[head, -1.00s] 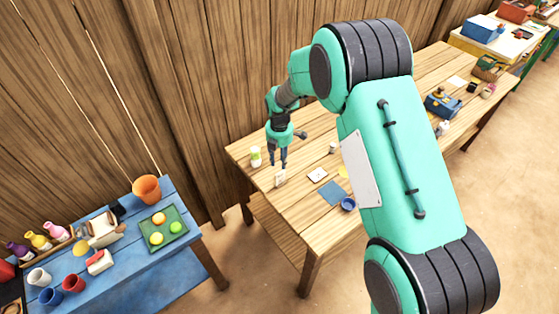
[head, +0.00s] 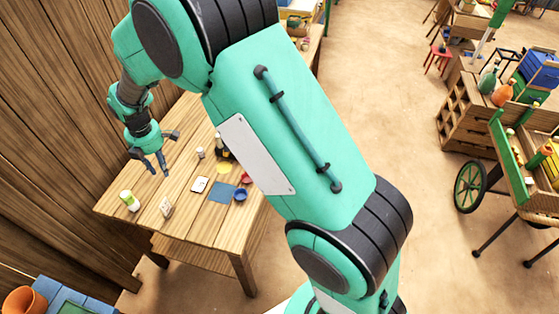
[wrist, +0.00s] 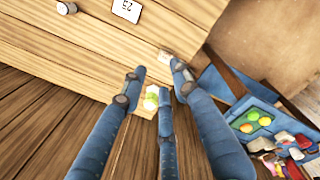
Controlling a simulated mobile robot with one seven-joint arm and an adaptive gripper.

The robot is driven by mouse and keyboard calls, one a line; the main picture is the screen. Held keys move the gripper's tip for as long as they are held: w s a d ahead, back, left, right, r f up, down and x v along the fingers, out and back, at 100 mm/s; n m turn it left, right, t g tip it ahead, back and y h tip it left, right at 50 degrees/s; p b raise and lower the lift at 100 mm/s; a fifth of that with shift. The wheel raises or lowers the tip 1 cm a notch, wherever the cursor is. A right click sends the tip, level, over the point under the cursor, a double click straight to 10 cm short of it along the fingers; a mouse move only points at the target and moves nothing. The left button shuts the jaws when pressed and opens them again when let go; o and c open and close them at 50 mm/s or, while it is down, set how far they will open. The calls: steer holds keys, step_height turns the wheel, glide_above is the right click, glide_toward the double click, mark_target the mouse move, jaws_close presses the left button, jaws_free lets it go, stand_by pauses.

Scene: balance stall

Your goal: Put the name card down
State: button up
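The name card (head: 165,207) is a small pale card standing on the wooden table (head: 190,226), near its front left edge. In the wrist view it shows as a small pale shape (wrist: 165,57) just beyond the fingertips. My gripper (head: 153,168) is open, with its fingers spread and nothing between them. It hangs above the table, up and behind the card, apart from it. In the wrist view the gripper (wrist: 160,76) fills the lower middle. The writing on the card is too small to read.
A blue table (head: 62,290) stands at lower left.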

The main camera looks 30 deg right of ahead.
steer(key=s+d+r+m+t, duration=0.1)
steer(key=s+d+r+m, duration=0.6)
steer(key=r, duration=0.4)
steer(key=s+d+r+m+t, duration=0.1)
steer(key=s+d+r+m, duration=0.3)
steer(key=s+d+r, duration=0.65)
steer(key=s+d+r+m+t, duration=0.1)
steer(key=s+d+r+m, duration=0.1)
steer(key=s+m, duration=0.2)
steer(key=s+d+r+m+t, duration=0.1)
steer(key=s+d+m, duration=0.2)
steer(key=s, duration=0.6)
steer(key=s+d+r+m, duration=0.2)
steer(key=s+m, duration=0.2)
steer(key=s, duration=0.3)
steer(key=shift+s+d+r+m+t, duration=0.25)
steer(key=shift+d+r+m+t, duration=0.05)
steer(key=shift+d+t, duration=0.1)
steer(key=shift+f, duration=0.1)
step_height(320, 180, down, 5)
steer(key=b, duration=0.5)
steer(key=shift+f, duration=0.15)
